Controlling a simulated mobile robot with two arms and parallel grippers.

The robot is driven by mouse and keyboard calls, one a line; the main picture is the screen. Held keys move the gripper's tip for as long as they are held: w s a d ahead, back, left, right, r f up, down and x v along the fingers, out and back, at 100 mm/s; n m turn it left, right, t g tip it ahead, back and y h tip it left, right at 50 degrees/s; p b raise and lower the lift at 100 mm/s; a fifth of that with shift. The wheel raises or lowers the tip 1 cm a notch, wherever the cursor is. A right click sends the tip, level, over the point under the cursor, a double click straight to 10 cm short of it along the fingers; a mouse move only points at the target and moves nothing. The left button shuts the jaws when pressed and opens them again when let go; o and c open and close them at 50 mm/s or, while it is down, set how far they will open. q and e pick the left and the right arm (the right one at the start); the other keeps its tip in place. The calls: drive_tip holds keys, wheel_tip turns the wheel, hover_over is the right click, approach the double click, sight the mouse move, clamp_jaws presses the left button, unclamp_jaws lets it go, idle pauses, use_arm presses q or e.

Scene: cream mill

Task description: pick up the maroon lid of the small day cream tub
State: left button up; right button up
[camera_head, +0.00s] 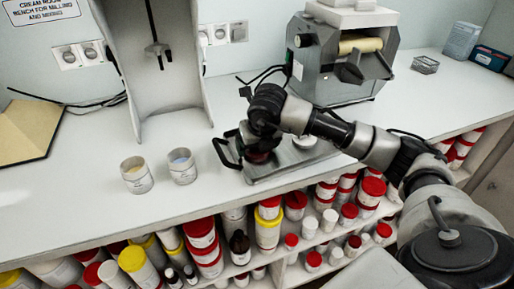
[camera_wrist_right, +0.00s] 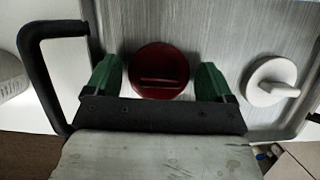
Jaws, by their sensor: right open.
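The maroon lid (camera_wrist_right: 160,70) is round with a raised bar across its top. It lies on the metal tray (camera_wrist_right: 215,30), and part of it shows below my gripper in the head view (camera_head: 258,157). My right gripper (camera_head: 262,142) is over the tray, pointing down. Its green fingers are open, one on each side of the lid, with a small gap at each side in the right wrist view. Two small open tubs (camera_head: 136,175) (camera_head: 182,166) stand left of the tray; I cannot read their labels. My left gripper is not in view.
A white lid with a bar grip (camera_wrist_right: 272,82) lies right of the maroon lid on the tray. The tray's black handle (camera_wrist_right: 38,75) stands at its left. A grey mill (camera_head: 342,60) stands behind. Shelves below the bench hold many tubs.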

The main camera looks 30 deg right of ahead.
drive_tip(key=shift+c, duration=0.5)
drive_tip(key=c, duration=0.5)
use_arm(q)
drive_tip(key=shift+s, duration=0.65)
use_arm(e)
drive_tip(key=shift+r, duration=0.1)
